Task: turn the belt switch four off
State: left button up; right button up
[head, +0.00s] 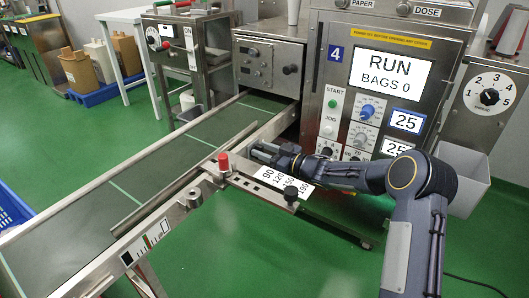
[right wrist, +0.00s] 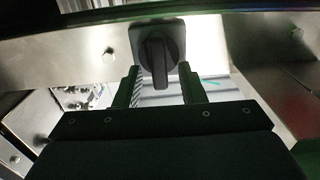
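A black rotary switch (right wrist: 158,58) on a square grey plate is fixed to a metal rail in the right wrist view. Its grip bar points straight up and down. My right gripper (right wrist: 160,88) is open below it, one finger to each side of the bar with a gap on both sides. In the head view my right gripper (head: 262,150) is at the near rail of the conveyor belt (head: 170,165), in front of the machine marked 4 (head: 335,53). The switch is hidden by the gripper there. My left gripper is not in view.
A screen (head: 390,75) on the machine reads RUN, BAGS 0. A red button (head: 223,163) stands on the rail close to my gripper. A numbered scale plate (head: 283,184) lies beside my forearm. A white bin (head: 462,170) hangs at right.

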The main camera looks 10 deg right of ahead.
grip_shut()
dwell(0.3)
jog(key=shift+s+a+f+n+b, duration=0.2)
jog(key=shift+n+b, duration=1.35)
jog(key=shift+n, duration=1.4)
jog(key=shift+s+a+f+n+b, duration=0.15)
jog(key=shift+f+n+b, duration=0.2)
jog(key=shift+n+b, duration=1.9)
jog(key=shift+s+a+f+n+b, duration=0.2)
jog(key=shift+n+b, duration=0.65)
jog(key=shift+n, duration=2.75)
jog(key=shift+d+n, duration=0.1)
jog(key=shift+n, duration=0.2)
